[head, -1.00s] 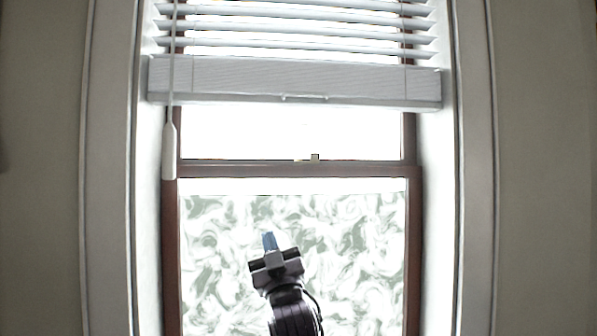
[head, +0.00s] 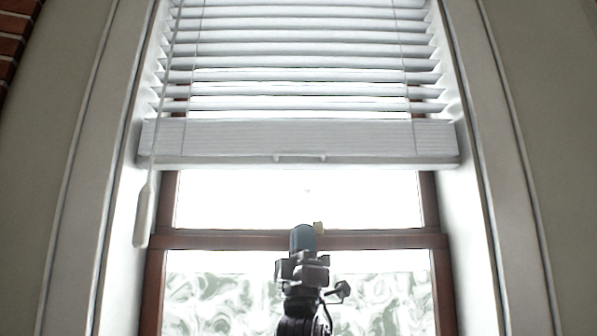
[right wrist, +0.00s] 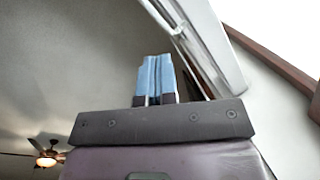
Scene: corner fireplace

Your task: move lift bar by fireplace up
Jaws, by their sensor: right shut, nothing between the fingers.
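The lift bar (head: 300,140) is the wide white bottom rail of a window blind, with a small handle at its lower middle. It hangs level across the upper window in the head view. My right gripper (head: 303,238) points up in front of the brown middle window rail, below the bar and apart from it in the picture. Its blue fingers are together and empty; they also show in the right wrist view (right wrist: 157,80). A white bar-like piece runs at the upper right there; I cannot tell whether it is the lift bar. My left gripper is not in view.
White slats (head: 300,60) are spread above the bar. A cord with a white pull (head: 143,215) hangs at its left. White window casing stands on both sides. Red brick (head: 12,35) shows at the upper left. A ceiling fan (right wrist: 46,155) is far off in the wrist view.

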